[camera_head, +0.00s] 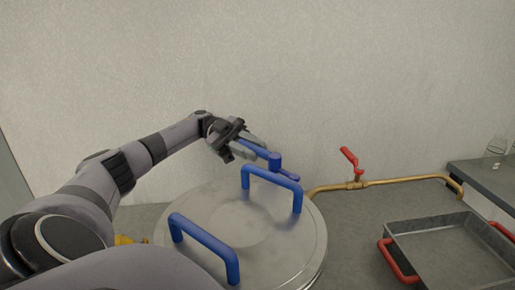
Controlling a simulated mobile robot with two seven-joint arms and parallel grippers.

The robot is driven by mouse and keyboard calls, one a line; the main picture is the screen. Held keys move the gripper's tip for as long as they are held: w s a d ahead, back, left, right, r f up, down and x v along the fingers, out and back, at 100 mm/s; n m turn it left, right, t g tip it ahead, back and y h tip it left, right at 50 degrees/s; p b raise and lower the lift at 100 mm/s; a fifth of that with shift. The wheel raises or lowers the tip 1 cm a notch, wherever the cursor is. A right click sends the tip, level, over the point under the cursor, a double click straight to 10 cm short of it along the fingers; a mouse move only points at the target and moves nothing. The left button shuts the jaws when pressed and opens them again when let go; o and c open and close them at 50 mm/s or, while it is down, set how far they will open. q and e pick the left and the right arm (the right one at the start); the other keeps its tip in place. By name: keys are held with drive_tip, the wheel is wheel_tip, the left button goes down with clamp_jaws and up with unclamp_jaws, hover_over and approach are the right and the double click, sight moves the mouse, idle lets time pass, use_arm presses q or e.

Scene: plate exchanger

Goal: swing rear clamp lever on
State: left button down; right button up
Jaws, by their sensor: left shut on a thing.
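The rear clamp lever (273,160) is blue, with a round knob on its pivot, and stands behind the round metal lid (225,222). One arm of the lever reaches left into my left gripper (250,146), which is shut on it. The other arm of the lever slopes down to the right behind a blue lid handle (272,176). The fingers hide part of the lever's left end. My right gripper is not in view.
A second blue handle (205,243) stands on the lid's front. A brass pipe (390,183) with a red valve lever (350,158) runs to the right. A metal tray (447,232) with red handles is at the right.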

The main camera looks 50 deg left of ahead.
use_arm(q)
drive_tip(key=c, duration=1)
unclamp_jaws()
drive_tip(key=shift+r, duration=0.1)
wheel_tip(320, 180, up, 20)
drive_tip(key=p, duration=0.2)
drive_tip(key=shift+p, duration=0.35)
